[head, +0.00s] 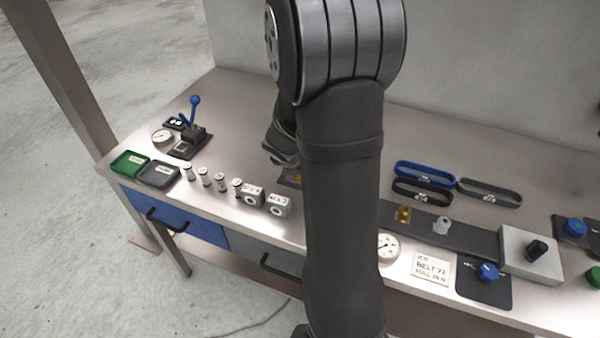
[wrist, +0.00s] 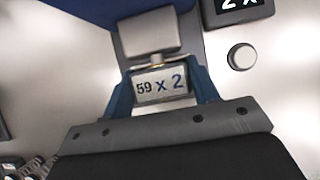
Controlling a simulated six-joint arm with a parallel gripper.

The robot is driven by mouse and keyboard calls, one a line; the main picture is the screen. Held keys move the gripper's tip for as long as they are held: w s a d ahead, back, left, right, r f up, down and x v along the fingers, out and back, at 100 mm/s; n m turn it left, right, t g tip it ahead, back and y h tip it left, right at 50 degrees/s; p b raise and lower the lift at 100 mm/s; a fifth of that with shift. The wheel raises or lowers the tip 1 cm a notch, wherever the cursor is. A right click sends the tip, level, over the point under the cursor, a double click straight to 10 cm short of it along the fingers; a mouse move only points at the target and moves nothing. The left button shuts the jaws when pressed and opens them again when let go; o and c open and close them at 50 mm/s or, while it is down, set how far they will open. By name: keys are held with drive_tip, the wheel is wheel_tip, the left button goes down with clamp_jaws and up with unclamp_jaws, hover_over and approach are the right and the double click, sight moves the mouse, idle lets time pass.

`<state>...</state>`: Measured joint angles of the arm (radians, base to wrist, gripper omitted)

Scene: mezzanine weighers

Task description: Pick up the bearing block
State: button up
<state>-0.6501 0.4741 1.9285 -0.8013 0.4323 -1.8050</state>
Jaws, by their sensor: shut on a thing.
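In the wrist view the two blue fingers of my gripper (wrist: 163,96) are closed on either side of a pale block (wrist: 160,84) labelled "59 x 2". I cannot tell from its face whether it has a bore. In the head view my arm hides most of the gripper and what it holds. Two grey bearing blocks with round bores stand side by side near the front edge of the bench, a left one (head: 251,195) and a right one (head: 278,206).
Several small metal cylinders (head: 204,178) stand left of the blocks. Green (head: 130,162) and grey (head: 158,175) trays lie further left, near a blue-knobbed lever (head: 194,112). Belt loops (head: 425,176) and a control box (head: 530,255) are at right. In the wrist view, a grey square piece (wrist: 148,35) lies just beyond the held block.

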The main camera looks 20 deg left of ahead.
drive_tip(key=shift+r, duration=0.5)
drive_tip(key=r, duration=0.3)
drive_tip(key=shift+d+r, duration=0.35)
drive_tip(key=d+r, duration=0.6)
drive_tip(key=d, duration=0.4)
drive_tip(key=s+f, duration=0.2)
drive_tip(key=s, duration=0.2)
drive_tip(key=s+f, duration=0.2)
drive_tip(key=s, duration=0.3)
drive_tip(key=s+f, duration=0.2)
drive_tip(key=s, duration=0.2)
drive_tip(key=shift+s+a+f, duration=0.2)
drive_tip(key=shift+s+a, duration=0.05)
drive_tip(key=shift+a, duration=0.1)
drive_tip(key=shift+f, duration=2.45)
